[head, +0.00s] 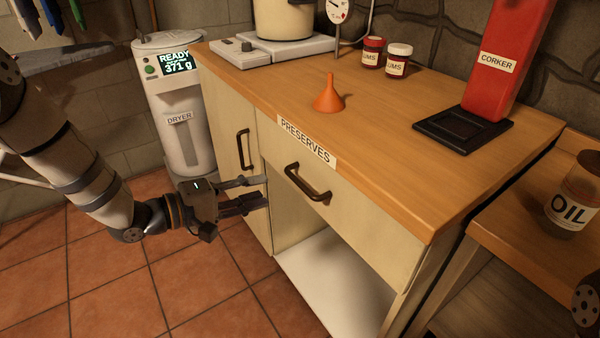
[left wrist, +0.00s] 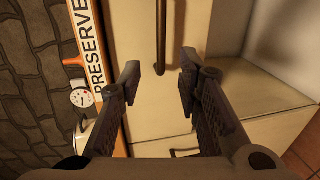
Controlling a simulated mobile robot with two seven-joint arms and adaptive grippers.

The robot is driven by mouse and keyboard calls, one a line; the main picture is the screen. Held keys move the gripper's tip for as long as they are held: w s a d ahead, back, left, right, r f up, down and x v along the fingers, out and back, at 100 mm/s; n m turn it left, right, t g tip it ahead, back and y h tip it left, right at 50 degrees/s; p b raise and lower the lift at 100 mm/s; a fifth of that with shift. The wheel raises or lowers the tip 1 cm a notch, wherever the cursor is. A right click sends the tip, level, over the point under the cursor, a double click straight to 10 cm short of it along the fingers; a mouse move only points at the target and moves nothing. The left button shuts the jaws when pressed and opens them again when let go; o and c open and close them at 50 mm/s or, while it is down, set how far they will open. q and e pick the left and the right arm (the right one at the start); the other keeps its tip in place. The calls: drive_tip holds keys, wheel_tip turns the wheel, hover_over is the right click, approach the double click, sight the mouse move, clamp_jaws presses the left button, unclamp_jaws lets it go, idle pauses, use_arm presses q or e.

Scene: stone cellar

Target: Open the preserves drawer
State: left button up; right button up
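The preserves drawer (head: 340,208) is at the top of the wooden-topped cabinet, under the PRESERVES label (head: 307,142), and looks closed. Its dark bar handle (head: 307,184) sits on the drawer front. My left gripper (head: 262,192) is left of the handle and apart from it, with its fingers apart and nothing between them. In the left wrist view the open fingers (left wrist: 158,75) point at the drawer front, and the handle (left wrist: 161,45) shows beyond the fingertips, between them. My right gripper does not show; what may be a piece of my right arm is at the right edge.
A cabinet door with its own handle (head: 244,149) is left of the drawer, and an open shelf (head: 325,275) is below it. An orange funnel (head: 329,97), jars (head: 398,62) and a red corker (head: 507,60) stand on top. A dryer (head: 180,115) stands at left.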

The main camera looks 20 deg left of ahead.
sight(295, 182)
use_arm(q)
drive_tip(key=b+x, duration=0.1)
drive_tip(key=x, duration=0.9)
drive_tip(key=shift+w+d+f, duration=0.1)
drive_tip(key=shift+w+d, duration=0.1)
drive_tip(key=shift+d, duration=0.15)
clamp_jaws()
